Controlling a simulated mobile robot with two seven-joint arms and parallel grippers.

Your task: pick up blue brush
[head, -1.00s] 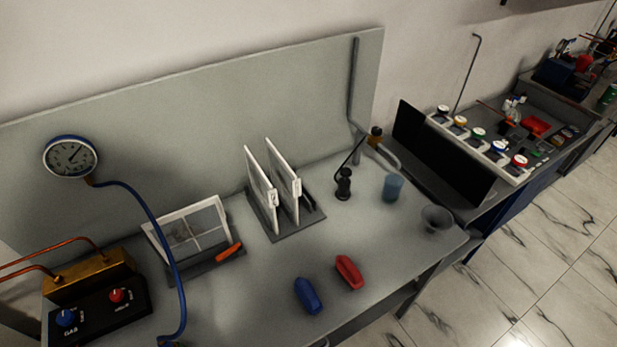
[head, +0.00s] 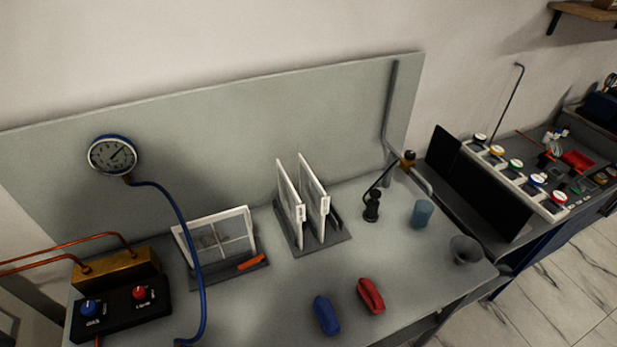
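The blue brush (head: 327,315) lies on the grey bench (head: 262,313) near its front edge, at the lower middle of the head view. It looks like a small blue block with rounded ends, and no bristles can be made out. A similar red brush-like piece (head: 371,296) lies just to its right, apart from it. Neither of my grippers shows in the head view.
A gauge (head: 112,155) on a blue hose and a valve box (head: 121,312) stand at left. A framed panel (head: 218,240), a rack of white panels (head: 318,238), a blue cup (head: 422,213) and a grey funnel-like cup (head: 466,250) stand around. Bench left of the brush is clear.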

